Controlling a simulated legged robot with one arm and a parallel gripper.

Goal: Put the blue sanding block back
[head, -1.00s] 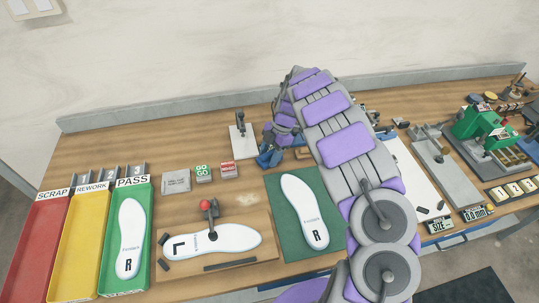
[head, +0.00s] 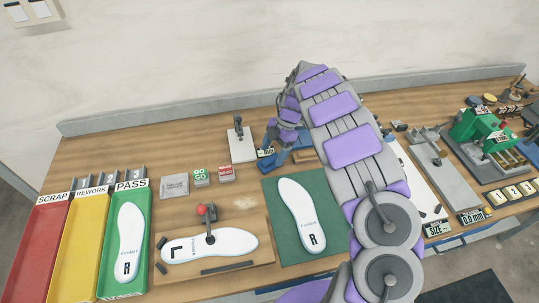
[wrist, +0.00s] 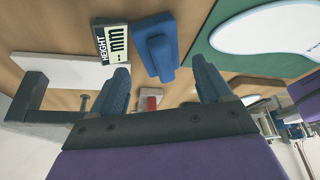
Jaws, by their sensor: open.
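The blue sanding block (wrist: 160,50) shows in the wrist view, on the wooden tabletop, with a raised darker blue part along it. My gripper (wrist: 163,82) is open, its two blue fingers wide apart and nothing between them. The block lies just beyond the fingertips, within the width of the gap and apart from both fingers. In the head view my gripper (head: 278,144) is low over the back of the bench, beside the height readout (head: 266,153). There the block cannot be told clearly from the blue fingers. Its place is not clearly seen.
The height readout (wrist: 112,42) lies close beside the block. A gauge stand on a white plate (head: 242,150) is left of my gripper. A brown piece (head: 304,156) is right of it. The green mat (head: 277,225) with an insole (head: 302,213) lies in front.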

